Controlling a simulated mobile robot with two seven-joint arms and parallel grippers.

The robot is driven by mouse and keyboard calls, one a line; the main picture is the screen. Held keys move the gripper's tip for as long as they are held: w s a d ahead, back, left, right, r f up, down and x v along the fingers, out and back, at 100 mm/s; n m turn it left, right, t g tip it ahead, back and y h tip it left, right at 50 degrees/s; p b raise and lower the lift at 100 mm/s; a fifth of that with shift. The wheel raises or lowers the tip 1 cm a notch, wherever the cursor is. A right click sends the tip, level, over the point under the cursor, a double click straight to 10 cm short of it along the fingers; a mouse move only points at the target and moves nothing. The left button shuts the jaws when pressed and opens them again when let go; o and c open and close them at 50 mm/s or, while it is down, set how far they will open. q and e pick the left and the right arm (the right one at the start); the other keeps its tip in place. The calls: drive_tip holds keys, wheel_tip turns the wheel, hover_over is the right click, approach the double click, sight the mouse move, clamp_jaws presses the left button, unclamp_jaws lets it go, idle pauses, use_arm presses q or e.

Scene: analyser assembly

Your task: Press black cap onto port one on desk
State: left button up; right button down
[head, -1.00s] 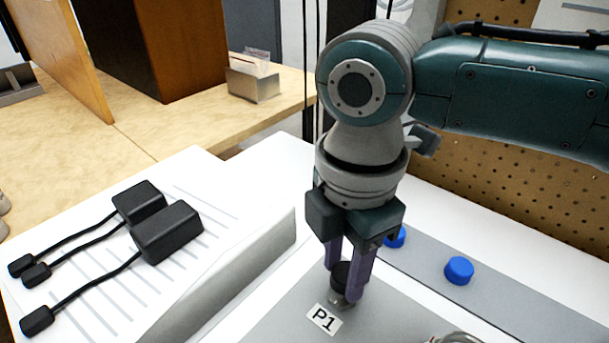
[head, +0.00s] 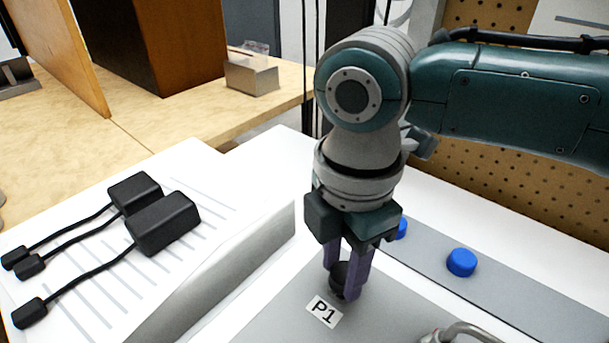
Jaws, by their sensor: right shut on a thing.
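My right gripper (head: 348,278) points down with its purple fingers shut on a black cap (head: 338,277). The cap is at the port beside the white P1 label (head: 324,311) on the grey panel (head: 285,318). The port itself is mostly hidden by the cap and fingers, so I cannot tell how fully the cap is seated. My left gripper is not in view.
Two blue caps, one clear (head: 461,262) and one partly behind my gripper (head: 402,229), sit on a grey strip. A metal fitting (head: 460,333) is at the bottom right. Black adapters with cables (head: 163,222) lie at left. A pegboard (head: 470,190) stands behind.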

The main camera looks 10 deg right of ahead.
drive_tip(key=shift+c, duration=1.8)
unclamp_jaws()
drive_tip(key=shift+r, duration=0.1)
wheel_tip(320, 180, up, 8)
drive_tip(key=p, duration=0.2)
drive_tip(key=shift+r+p, duration=0.2)
drive_tip(key=shift+p, duration=0.1)
drive_tip(key=shift+r, duration=0.65)
